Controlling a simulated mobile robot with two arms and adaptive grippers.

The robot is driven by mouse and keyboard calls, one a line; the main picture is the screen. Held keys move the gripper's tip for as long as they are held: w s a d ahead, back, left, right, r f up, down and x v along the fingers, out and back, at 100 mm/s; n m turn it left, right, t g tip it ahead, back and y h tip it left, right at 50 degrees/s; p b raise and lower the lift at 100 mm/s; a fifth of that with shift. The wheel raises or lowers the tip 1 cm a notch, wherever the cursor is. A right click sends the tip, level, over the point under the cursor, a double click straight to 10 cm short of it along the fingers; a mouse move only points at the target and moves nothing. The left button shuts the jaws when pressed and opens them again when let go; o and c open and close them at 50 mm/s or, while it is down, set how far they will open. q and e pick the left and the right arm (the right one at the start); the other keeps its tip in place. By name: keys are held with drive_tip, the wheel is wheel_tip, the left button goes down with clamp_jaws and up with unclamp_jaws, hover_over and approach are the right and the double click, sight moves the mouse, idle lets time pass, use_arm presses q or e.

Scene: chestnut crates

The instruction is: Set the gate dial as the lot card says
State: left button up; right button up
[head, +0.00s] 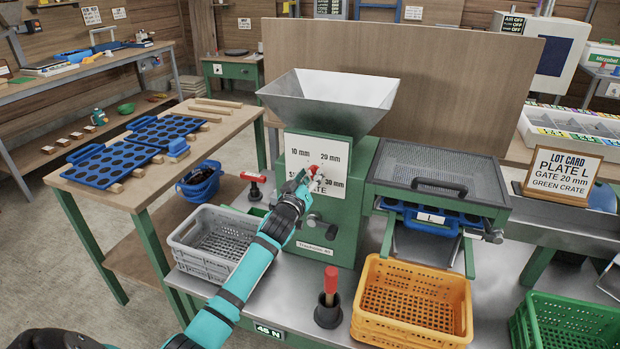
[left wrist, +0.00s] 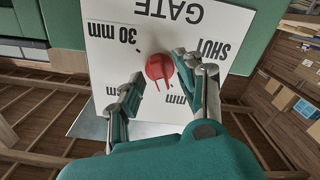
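The lot card (head: 560,172) on the right reads PLATE L, GATE 20 mm, GREEN CRATE. The white gate panel (head: 330,150) on the green machine under the hopper is marked 10 mm, 20 mm, 30 mm and GATE; SHUT also shows in the left wrist view. The red gate dial (left wrist: 158,67) sits in the middle of the panel, largely hidden by my gripper in the head view. Its exact setting is unclear. My left gripper (head: 300,187) is at the panel, its fingers spread apart with the dial between their tips (left wrist: 155,82). My right gripper does not show.
A green crate (head: 515,325) is at the right. A red-handled tool (head: 330,285) stands upright in front. Blue plates (head: 110,165) lie on the left table.

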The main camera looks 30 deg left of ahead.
use_arm(q)
drive_tip(key=shift+c, duration=0.4)
clamp_jaws()
